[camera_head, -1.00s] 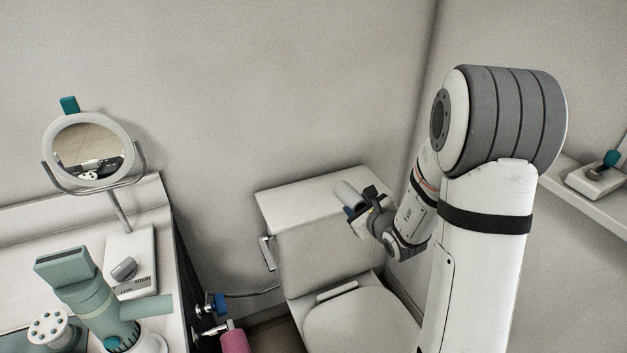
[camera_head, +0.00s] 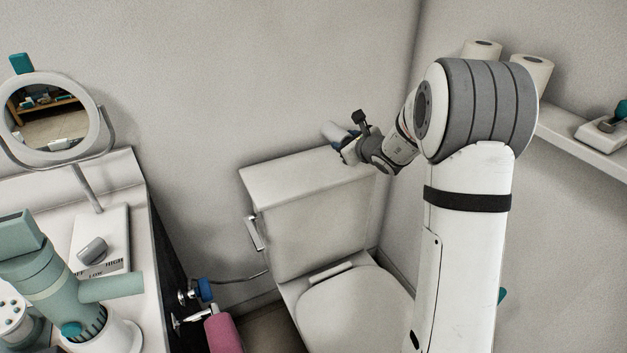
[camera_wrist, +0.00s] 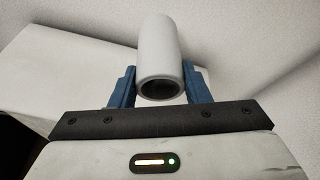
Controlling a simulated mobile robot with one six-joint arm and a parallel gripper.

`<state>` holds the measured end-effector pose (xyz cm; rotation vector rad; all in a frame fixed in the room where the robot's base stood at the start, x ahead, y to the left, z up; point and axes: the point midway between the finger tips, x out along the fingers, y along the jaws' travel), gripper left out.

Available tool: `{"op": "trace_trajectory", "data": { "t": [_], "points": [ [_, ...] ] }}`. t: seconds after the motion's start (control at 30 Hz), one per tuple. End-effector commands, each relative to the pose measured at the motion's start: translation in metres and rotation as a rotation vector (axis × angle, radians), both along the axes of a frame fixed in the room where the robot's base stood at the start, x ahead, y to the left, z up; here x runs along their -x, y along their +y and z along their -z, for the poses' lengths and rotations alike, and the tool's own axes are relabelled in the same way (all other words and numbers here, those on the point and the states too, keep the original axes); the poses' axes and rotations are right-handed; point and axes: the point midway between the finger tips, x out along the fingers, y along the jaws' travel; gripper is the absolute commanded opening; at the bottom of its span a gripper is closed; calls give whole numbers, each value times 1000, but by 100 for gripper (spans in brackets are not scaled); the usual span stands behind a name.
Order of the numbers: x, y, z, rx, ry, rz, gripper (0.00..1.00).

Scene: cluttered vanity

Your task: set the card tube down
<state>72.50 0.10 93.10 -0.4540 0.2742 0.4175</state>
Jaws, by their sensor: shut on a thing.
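The card tube (camera_wrist: 158,45) is a pale grey-white hollow cylinder. In the wrist view its dark open end faces the camera, and the blue fingers of my gripper (camera_wrist: 160,88) are shut on it from both sides. In the head view the card tube (camera_head: 333,131) is small and partly hidden by my gripper (camera_head: 345,143). Both show over the far right part of the toilet's tank lid (camera_head: 280,173). I cannot tell whether the tube touches the lid.
A round mirror (camera_head: 48,122) and a green hair dryer (camera_head: 50,275) stand on the counter at left. A pink cylinder (camera_head: 223,333) is beside the toilet. Two paper rolls (camera_head: 528,75) stand on the right shelf (camera_head: 580,145). The lid's left part is clear.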

Motion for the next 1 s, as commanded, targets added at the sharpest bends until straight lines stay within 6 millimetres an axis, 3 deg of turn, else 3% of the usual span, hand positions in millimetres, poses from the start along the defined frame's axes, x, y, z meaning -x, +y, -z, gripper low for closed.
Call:
{"op": "trace_trajectory", "data": {
  "t": [0.1,0.3,0.5,1.0],
  "points": [
    [-26,-3,-1,10,-13,12,5],
    [-44,-6,-3,18,-16,26,5],
    [-44,-6,33,16,-13,28,5],
    [-44,-5,86,17,-17,25,5]
  ]
}}
